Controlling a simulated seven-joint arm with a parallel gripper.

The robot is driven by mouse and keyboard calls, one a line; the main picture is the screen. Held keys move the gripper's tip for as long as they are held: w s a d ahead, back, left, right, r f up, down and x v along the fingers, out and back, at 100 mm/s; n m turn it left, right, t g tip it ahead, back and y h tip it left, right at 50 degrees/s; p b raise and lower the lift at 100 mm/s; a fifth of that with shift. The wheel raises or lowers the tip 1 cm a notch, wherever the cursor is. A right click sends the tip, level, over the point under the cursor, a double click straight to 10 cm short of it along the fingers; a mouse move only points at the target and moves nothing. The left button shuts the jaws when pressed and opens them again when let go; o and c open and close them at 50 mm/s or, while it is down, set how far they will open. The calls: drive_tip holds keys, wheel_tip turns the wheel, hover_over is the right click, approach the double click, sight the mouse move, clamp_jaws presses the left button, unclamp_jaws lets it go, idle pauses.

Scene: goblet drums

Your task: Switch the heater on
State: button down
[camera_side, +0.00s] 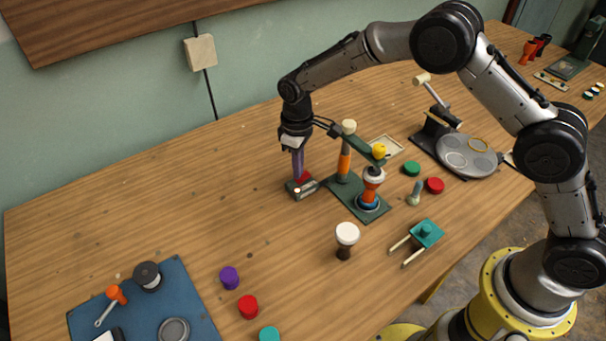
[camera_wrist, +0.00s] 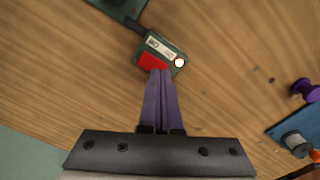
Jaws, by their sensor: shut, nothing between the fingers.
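A small green switch box (camera_side: 304,190) lies on the table below my gripper; it also shows in the wrist view (camera_wrist: 166,44). It has a red rocker (camera_wrist: 152,62), a pale label with dark marks, and a round, pale, bright-looking spot (camera_wrist: 180,62). My gripper (camera_side: 299,176) points down with its purple fingers shut and empty. In the wrist view the fingertips (camera_wrist: 160,72) are at the red rocker's near edge and hide part of it. I cannot tell whether they touch it. A dark strip joins the box to a green plate (camera_wrist: 120,6).
Right of the box, a green-based stand (camera_side: 342,188) has an orange post, a green arm and an orange-and-blue goblet drum (camera_side: 372,184). A white-topped drum (camera_side: 346,240) stands in front. A blue mat (camera_side: 200,308) with tools lies front left. The table left of the box is clear.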

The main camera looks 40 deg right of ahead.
drive_tip(key=shift+r, duration=2.95)
drive_tip(key=shift+d, duration=0.1)
drive_tip(key=d+r+m+t, duration=0.15)
drive_tip(key=d+r, duration=0.25)
drive_tip(key=r, duration=0.9)
drive_tip(key=s+d+r+t, duration=0.3)
drive_tip(key=s+d+r, duration=0.4)
drive_tip(key=s+r, duration=0.4)
drive_tip(key=s+d+r+m+t, duration=0.1)
drive_tip(key=s+d+m+t, duration=0.2)
drive_tip(key=s, duration=1.1)
drive_tip(key=s+d+f+m+g, duration=0.1)
drive_tip(key=s+f+g, duration=0.1)
drive_tip(key=s+f, duration=0.5)
drive_tip(key=shift+s+d+f, duration=0.2)
drive_tip(key=shift+s+f, duration=0.15)
drive_tip(key=shift+s, duration=0.65)
